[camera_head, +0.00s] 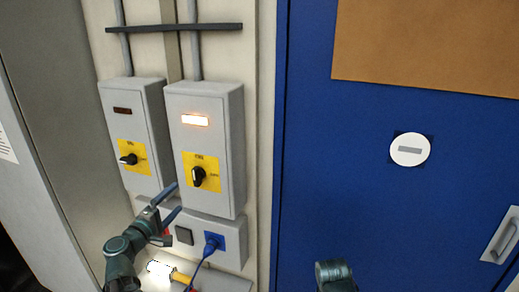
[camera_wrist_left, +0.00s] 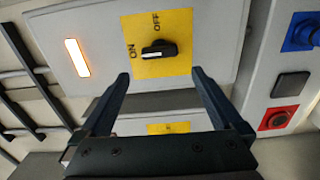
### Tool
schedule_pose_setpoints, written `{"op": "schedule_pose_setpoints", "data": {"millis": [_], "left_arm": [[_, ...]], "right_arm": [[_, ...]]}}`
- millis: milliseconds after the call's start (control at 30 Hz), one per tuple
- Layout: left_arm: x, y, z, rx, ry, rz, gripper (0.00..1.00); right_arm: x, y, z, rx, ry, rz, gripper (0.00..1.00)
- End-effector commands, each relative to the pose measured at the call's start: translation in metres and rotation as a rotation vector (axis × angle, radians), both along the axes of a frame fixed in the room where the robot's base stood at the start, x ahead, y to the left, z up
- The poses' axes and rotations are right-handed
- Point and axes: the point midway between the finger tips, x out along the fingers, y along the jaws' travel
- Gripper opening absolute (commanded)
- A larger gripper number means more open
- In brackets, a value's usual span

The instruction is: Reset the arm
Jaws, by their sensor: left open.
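My left gripper (camera_head: 174,202) is open and empty, just below and left of the black rotary knob (camera_head: 198,177) on the right switch box (camera_head: 212,118). This box has a lit lamp (camera_head: 195,120). In the left wrist view the open fingers (camera_wrist_left: 161,76) point toward the knob (camera_wrist_left: 158,50), with a gap between. That view shows the ON and OFF marks on its yellow plate (camera_wrist_left: 182,62) and the lit lamp (camera_wrist_left: 77,57). My right arm (camera_head: 335,274) shows only as a link at the bottom edge; its gripper is out of view.
A second switch box (camera_head: 138,105) with a dark lamp (camera_head: 122,111) stands to the left. Below are a blue socket (camera_head: 214,241) with a blue cable and a red socket (camera_wrist_left: 278,117). A blue door (camera_head: 390,205) with a handle (camera_head: 502,240) fills the right side.

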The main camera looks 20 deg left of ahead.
Motion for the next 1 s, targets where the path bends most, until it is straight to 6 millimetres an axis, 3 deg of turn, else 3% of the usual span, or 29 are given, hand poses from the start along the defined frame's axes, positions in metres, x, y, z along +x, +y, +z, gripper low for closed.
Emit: {"op": "schedule_pose_setpoints", "data": {"millis": [67, 167, 267, 333, 467, 600, 700, 833, 1000], "left_arm": [[0.002, -0.006, -0.002, 0.009, 0.008, -0.016, 1.0], [0.012, -0.035, -0.014, 0.052, 0.05, -0.086, 1.0], [0.024, -0.09, -0.038, 0.138, 0.129, -0.226, 1.0], [0.028, -0.137, -0.061, 0.221, 0.201, -0.348, 1.0], [0.02, -0.221, -0.108, 0.394, 0.344, -0.588, 1.0], [-0.008, -0.295, -0.158, 0.605, 0.504, -0.838, 1.0], [-0.036, -0.333, -0.19, 0.767, 0.618, -0.997, 1.0], [-0.074, -0.364, -0.222, 0.991, 0.765, -1.172, 1.0], [-0.113, -0.379, -0.244, 1.267, 0.932, -1.312, 1.0]], "right_arm": [[0.0, 0.0, 0.0, 0.0, 0.0, 0.0, 0.5], [0.0, 0.0, -0.002, 0.0, 0.0, 0.0, 0.5], [0.0, 0.0, -0.005, 0.0, 0.0, 0.0, 0.5], [0.0, 0.0, -0.007, 0.0, 0.0, 0.0, 0.5], [0.0, 0.0, -0.011, 0.0, 0.0, 0.0, 0.5], [0.0, 0.0, -0.016, 0.0, 0.0, -0.001, 0.5], [0.0, 0.0, -0.019, 0.0, 0.0, -0.001, 0.5], [0.0, 0.0, -0.023, 0.0, 0.0, -0.001, 0.5], [0.0, 0.0, -0.027, 0.0, 0.0, -0.001, 0.5]]}}
